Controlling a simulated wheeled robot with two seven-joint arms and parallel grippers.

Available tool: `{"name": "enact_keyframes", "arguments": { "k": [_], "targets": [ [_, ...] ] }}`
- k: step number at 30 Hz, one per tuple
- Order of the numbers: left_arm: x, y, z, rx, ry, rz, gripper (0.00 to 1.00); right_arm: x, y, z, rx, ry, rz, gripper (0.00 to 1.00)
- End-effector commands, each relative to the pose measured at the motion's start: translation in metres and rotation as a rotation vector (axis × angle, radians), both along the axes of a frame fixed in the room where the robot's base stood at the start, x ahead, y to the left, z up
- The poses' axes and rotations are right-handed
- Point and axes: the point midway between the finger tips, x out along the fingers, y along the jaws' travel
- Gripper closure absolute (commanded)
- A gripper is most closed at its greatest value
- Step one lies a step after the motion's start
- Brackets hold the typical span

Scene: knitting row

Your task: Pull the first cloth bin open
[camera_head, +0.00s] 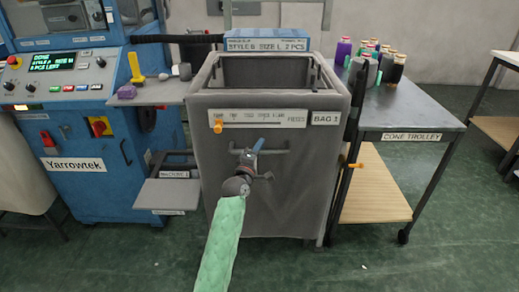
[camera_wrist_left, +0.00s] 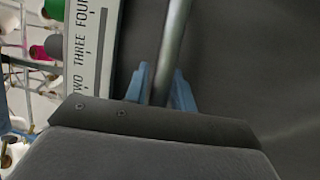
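The grey cloth bin (camera_head: 210,180) stands in the middle of the head view, open at the top. Its front carries a white scale strip with an orange marker (camera_head: 218,126) and a tag reading BAG 1 (camera_head: 326,118). My left gripper (camera_head: 258,147), at the end of a green-sleeved arm, is at the bin's front, below the strip. In the left wrist view its blue fingers (camera_wrist_left: 160,85) are close on both sides of a grey bar handle (camera_wrist_left: 174,35), seemingly touching it. The arm and gripper partly hide the handle in the head view. My right gripper is not in view.
A blue Yarrowtek machine (camera_head: 75,165) with shelves stands left of the bin. The cone trolley (camera_head: 425,110), carrying several yarn cones (camera_head: 372,55), stands close on the right. A blue-labelled box (camera_head: 265,40) is behind the bin. The green floor in front is clear.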

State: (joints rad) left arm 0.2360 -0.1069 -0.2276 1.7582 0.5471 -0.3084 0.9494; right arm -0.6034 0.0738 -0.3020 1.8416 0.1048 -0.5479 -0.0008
Motion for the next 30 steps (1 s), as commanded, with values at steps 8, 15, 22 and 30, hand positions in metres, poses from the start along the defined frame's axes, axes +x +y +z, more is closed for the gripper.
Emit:
{"name": "enact_keyframes", "arguments": {
  "k": [8,15,22,30],
  "targets": [
    [0.000,0.000,0.000,0.000,0.000,0.000,0.95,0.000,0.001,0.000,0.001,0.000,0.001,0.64],
    [0.000,0.000,0.000,0.000,0.001,0.000,1.00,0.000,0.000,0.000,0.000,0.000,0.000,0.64],
    [-0.015,0.000,0.001,0.001,0.003,0.000,1.00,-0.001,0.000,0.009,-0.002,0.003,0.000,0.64],
    [-0.055,0.000,0.001,0.002,0.004,-0.001,1.00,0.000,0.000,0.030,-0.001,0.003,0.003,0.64]
  ]
}}
